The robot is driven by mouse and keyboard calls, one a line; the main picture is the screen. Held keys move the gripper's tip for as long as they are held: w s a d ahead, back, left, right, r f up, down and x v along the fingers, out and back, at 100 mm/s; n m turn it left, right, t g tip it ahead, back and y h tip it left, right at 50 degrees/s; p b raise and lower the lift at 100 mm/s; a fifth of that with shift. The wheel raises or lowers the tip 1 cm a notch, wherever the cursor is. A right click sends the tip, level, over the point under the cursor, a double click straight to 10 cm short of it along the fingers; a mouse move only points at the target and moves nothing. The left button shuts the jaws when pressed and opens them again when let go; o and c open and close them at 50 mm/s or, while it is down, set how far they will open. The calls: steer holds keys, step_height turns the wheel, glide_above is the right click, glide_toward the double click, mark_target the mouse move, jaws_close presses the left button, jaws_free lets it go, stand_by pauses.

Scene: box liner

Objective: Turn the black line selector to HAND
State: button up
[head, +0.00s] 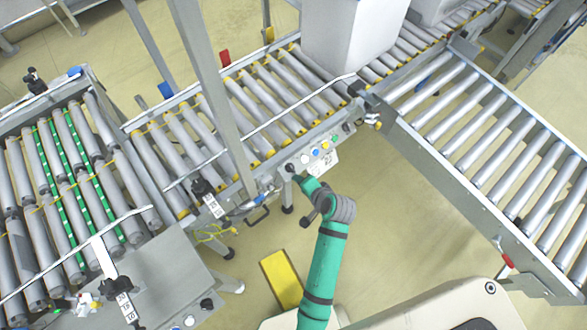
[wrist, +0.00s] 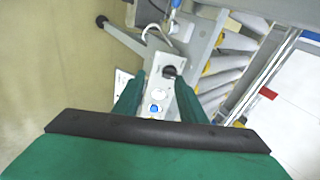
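The black line selector (wrist: 168,71) is a round dark knob on a light grey control panel (wrist: 152,52) in the wrist view. The two green fingers of my gripper (wrist: 160,84) stand apart on either side of the panel, with the knob between and slightly beyond their tips. I see no contact with the knob, and its pointer setting is too small to read.
Beside the knob are a white button (wrist: 160,95) and a blue button (wrist: 154,108). A white label (head: 323,162) hangs below the panel. Roller conveyors (head: 285,85) lie behind it, with a large grey box (head: 350,35). A yellow block (head: 282,280) is on the floor.

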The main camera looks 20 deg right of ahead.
mark_target(292, 169)
step_height(292, 169, up, 3)
steer(key=w+d+y, duration=0.1)
steer(key=w+d, duration=0.1)
steer(key=d, duration=0.1)
steer(key=shift+m, duration=0.4)
steer(key=x, duration=1.1)
steer(key=shift+a+f, duration=0.1)
steer(key=shift+a, duration=0.15)
steer(key=shift+c, duration=0.7)
steer(key=c, duration=0.7)
